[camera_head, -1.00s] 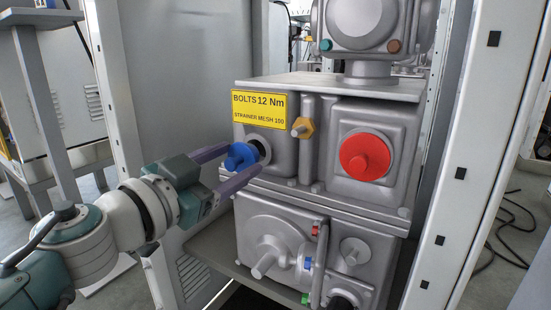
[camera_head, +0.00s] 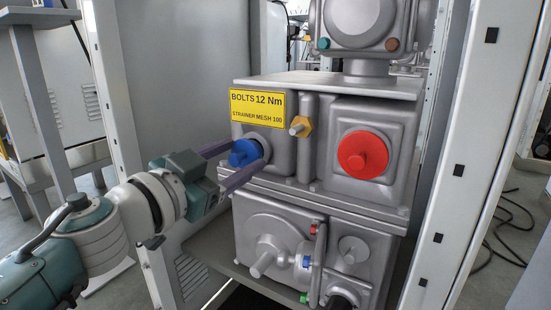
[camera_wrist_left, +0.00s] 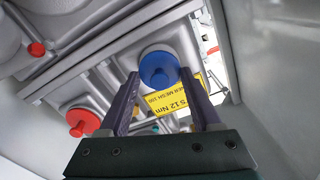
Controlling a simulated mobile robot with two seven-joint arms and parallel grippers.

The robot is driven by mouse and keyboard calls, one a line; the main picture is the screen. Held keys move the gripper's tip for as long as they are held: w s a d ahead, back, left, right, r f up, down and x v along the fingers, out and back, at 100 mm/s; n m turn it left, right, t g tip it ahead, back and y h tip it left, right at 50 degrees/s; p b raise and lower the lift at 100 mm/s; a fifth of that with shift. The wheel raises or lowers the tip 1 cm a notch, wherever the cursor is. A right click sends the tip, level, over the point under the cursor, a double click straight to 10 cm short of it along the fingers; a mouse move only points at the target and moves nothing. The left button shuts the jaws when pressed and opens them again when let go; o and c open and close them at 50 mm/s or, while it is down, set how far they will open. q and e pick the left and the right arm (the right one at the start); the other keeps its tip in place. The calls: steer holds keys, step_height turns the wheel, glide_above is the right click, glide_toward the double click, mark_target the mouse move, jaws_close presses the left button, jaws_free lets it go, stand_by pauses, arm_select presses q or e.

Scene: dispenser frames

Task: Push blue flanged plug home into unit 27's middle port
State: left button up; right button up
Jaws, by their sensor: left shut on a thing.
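The blue flanged plug (camera_head: 243,153) sits at a round port on the left of the grey metal housing (camera_head: 310,190), below the yellow sign. Its flange now covers most of the dark opening; I cannot tell whether it is fully seated. My left gripper (camera_head: 247,155) reaches in from the left, its two purple fingers shut on the plug from either side. In the left wrist view, the plug's round blue face (camera_wrist_left: 158,69) shows between the fingertips (camera_wrist_left: 160,76). No unit number is readable. My right gripper is out of view.
A yellow sign (camera_head: 257,108) is just above the port. White cabinet posts (camera_head: 470,150) flank the housing, and a grey shelf (camera_head: 215,255) lies below.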

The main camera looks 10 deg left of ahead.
arm_select(q)
steer(key=shift+b+x, duration=0.3)
steer(key=shift+x, duration=0.65)
steer(key=o, duration=1.4)
steer(key=shift+p+v, duration=0.9)
steer(key=shift+v, duration=0.4)
steer(key=shift+p+v, duration=1.1)
steer(key=shift+v, duration=1.6)
steer(key=shift+r, duration=0.15)
